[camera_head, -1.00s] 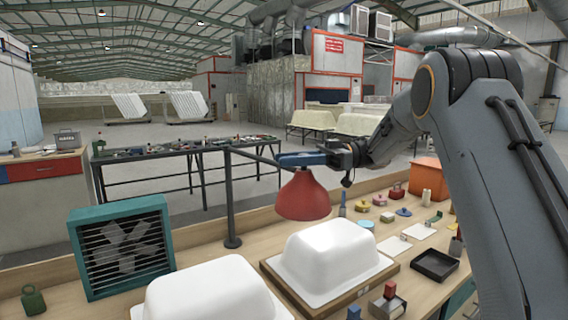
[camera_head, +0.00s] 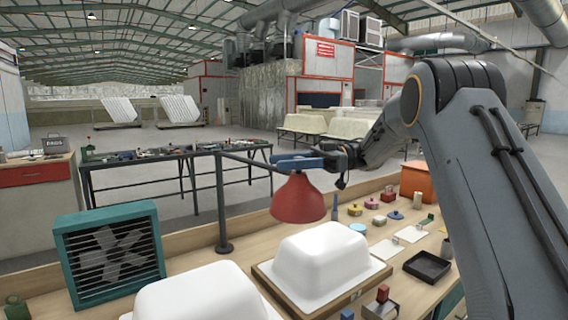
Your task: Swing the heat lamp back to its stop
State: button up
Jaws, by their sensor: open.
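The red heat lamp (camera_head: 299,200) hangs at the end of a dark swing arm (camera_head: 247,160) on an upright post (camera_head: 222,205) behind the white tub shells. The lamp is over the back edge of the nearer board. My gripper (camera_head: 297,162), with blue fingers, is at the top of the lamp, where the swing arm ends. Its jaws are open; whether they touch the lamp or arm I cannot tell. A stop for the lamp cannot be made out.
A white tub shell (camera_head: 325,262) sits on a wooden board (camera_head: 378,275); another shell (camera_head: 205,295) is at the front. A teal fan (camera_head: 110,254) stands left. A black tray (camera_head: 427,266), small coloured pots and an orange box (camera_head: 416,180) are on the right.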

jog(key=v, duration=0.6)
jog(key=shift+w+d+b, duration=0.1)
jog(key=shift+w+b, duration=0.05)
jog(key=shift+b, duration=0.15)
jog(key=shift+w+d+p, duration=0.15)
jog(key=shift+d+p, duration=0.3)
jog(key=shift+d, duration=0.25)
